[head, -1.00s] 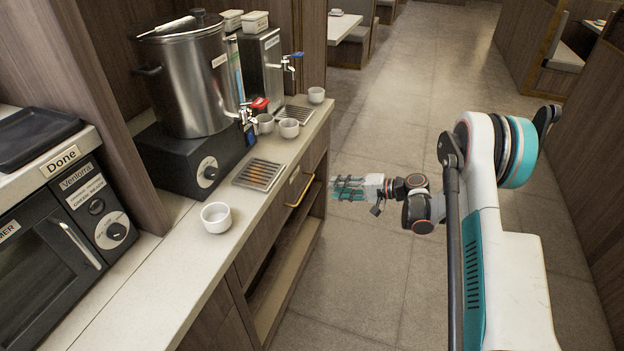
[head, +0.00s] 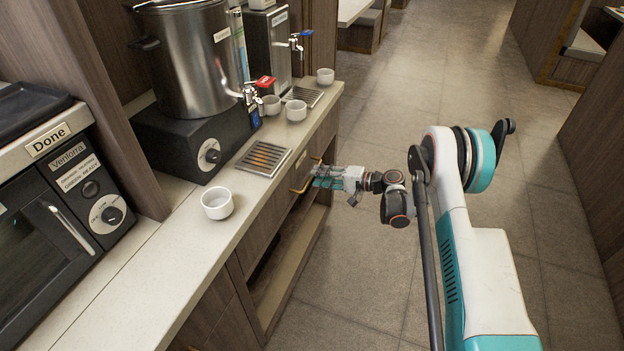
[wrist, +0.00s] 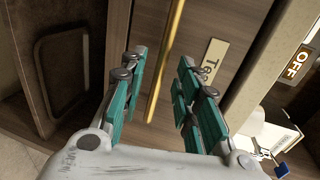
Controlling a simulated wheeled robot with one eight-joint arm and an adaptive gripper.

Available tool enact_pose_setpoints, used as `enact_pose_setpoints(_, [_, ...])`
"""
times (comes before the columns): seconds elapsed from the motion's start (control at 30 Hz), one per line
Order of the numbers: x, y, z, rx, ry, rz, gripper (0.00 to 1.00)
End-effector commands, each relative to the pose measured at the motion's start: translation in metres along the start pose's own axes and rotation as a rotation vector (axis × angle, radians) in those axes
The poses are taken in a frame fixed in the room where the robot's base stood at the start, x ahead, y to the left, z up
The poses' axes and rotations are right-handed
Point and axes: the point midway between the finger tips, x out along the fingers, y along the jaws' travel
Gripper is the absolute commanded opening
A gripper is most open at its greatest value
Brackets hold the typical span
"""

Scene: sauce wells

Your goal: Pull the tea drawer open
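The tea drawer (wrist: 190,45) is a brown wood-grain front under the counter with a "Tea" label (wrist: 213,62) and a brass bar handle (wrist: 168,55). In the head view, the handle (head: 299,187) is partly hidden behind my gripper (head: 322,177). The drawer looks closed. My gripper (wrist: 162,62) is open with teal fingers. In the wrist view the handle runs between the two fingers, apparently just ahead of the tips. I cannot tell if anything touches.
The counter (head: 190,255) holds a steel urn (head: 190,60), a drip tray (head: 265,158), and several white cups, one near the front edge (head: 217,203). An open shelf (head: 290,265) lies below. The floor (head: 400,120) to the right is clear.

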Motion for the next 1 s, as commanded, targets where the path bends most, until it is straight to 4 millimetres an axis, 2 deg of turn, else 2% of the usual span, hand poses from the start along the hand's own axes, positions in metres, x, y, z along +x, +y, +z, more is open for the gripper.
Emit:
enact_pose_setpoints(0.1, [0.019,0.002,0.000,0.000,-0.001,0.000,0.30])
enact_pose_setpoints(0.23, [0.030,0.001,0.000,0.000,0.000,0.000,0.30])
enact_pose_setpoints(0.6, [0.035,-0.001,0.000,0.000,0.001,0.000,0.30])
enact_pose_setpoints(0.63, [0.035,-0.001,0.000,0.000,0.001,0.000,0.27])
enact_pose_setpoints(0.7, [0.035,-0.001,0.000,0.000,0.001,0.000,0.12])
enact_pose_setpoints(0.77, [0.035,0.000,0.000,0.000,0.001,0.000,0.00])
enact_pose_setpoints(1.0, [0.034,0.000,0.000,0.000,0.001,0.000,0.00])
